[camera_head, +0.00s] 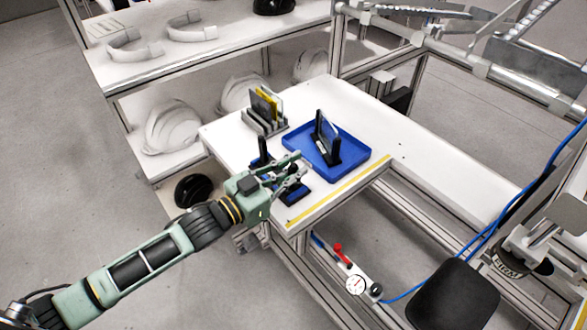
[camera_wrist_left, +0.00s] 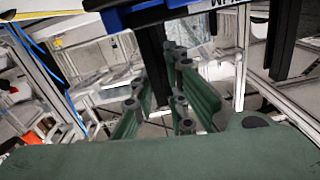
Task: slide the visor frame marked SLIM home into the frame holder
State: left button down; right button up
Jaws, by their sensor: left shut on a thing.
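My left gripper (camera_head: 301,164) is at the near left part of the white bench, shut on a thin part that I take for the visor frame; the fingers hide most of it. Around it stands a black and blue holder, with one dark upright (camera_head: 262,150) behind the gripper and a blue part (camera_head: 297,194) in front. A blue bar (camera_wrist_left: 150,14) with a cut-off white label crosses the top; the marking is not fully readable. My right gripper is not visible.
A blue tray (camera_head: 355,157) holds a black stand with an upright panel (camera_head: 327,138). Behind it is a rack (camera_head: 262,120) with several panels, one yellow. Shelves with white helmet shells (camera_head: 172,128) stand at the left. The bench (camera_head: 410,150) is clear at the right.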

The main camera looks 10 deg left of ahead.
pick_arm(q)
jog(key=shift+f, duration=0.3)
jog(key=c, duration=1.7)
grip_release()
jog(key=shift+o, duration=0.2)
jog(key=v, duration=1.2)
jog(key=shift+f, duration=0.1)
